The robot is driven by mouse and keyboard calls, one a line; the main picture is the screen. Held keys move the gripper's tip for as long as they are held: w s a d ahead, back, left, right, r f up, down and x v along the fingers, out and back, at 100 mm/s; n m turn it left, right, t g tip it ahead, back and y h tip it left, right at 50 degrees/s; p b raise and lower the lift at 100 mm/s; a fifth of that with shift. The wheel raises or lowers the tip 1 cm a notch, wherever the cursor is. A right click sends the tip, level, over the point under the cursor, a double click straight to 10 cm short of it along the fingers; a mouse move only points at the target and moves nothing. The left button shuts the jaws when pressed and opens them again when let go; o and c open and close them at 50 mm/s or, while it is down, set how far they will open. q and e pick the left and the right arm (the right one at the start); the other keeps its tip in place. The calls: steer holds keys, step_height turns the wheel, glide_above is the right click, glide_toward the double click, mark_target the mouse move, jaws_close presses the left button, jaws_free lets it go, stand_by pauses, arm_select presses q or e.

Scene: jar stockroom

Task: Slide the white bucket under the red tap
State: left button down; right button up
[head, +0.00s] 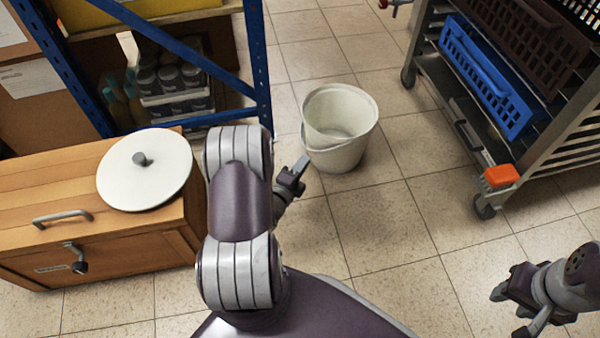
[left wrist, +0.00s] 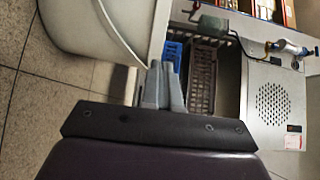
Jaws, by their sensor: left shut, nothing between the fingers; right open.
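The white bucket (head: 345,155) stands upright on the tiled floor in the middle of the head view, open at the top, with its handle hanging down the near left side. Its side fills the upper left of the left wrist view (left wrist: 75,30). My left gripper (head: 303,164) is shut and empty, its fingertips close to the bucket's near left side. I cannot tell whether they touch it. My right gripper (head: 508,312) is open and empty at the lower right, far from the bucket. A small red part on grey metal (head: 383,4) shows at the top edge; I cannot tell whether it is the red tap.
A wheeled metal rack (head: 470,155) with a blue crate (head: 487,82) and an orange block (head: 501,176) stands right. A wooden cabinet (head: 110,235) with a round white lid (head: 145,185) and a blue-framed shelf (head: 258,60) stand left. Floor right of the bucket is clear.

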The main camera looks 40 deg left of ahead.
mark_target(322, 136)
arm_select(q)
steer(key=w+b, duration=0.1)
steer(key=w, duration=0.1)
steer(key=w+b, duration=0.2)
steer(key=w, duration=0.1)
steer(key=w+a+b, duration=0.1)
steer(key=w, duration=0.2)
steer(key=shift+f, duration=0.25)
steer(key=shift+w+r+b, duration=0.2)
steer(key=shift+w+b, duration=0.1)
steer(key=shift+w, duration=0.25)
